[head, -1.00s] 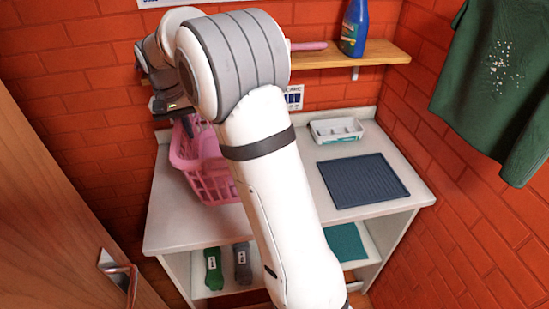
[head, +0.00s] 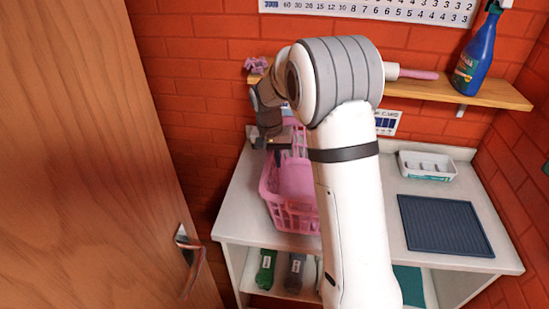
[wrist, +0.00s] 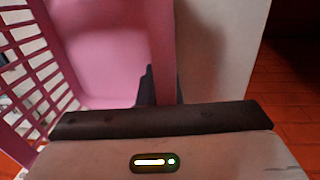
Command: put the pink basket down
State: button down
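The pink basket (head: 292,185) has slotted walls and is over the left part of the white counter (head: 240,218). Its base looks close to the counter top, but I cannot tell whether it touches. The slotted side (wrist: 30,70) shows at the left there. My arm hides the basket's right side in the head view.
A dark ribbed mat (head: 443,225) and a white divided tray (head: 427,165) occupy the counter's right. A shelf (head: 450,91) above holds a blue spray bottle (head: 475,55). A wooden door (head: 90,150) with a metal handle stands at the left.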

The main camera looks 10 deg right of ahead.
jog(key=shift+s, duration=0.1)
jog(key=c, duration=2.1)
grip_release()
jog(key=shift+f, duration=0.1)
jog(key=o, duration=0.5)
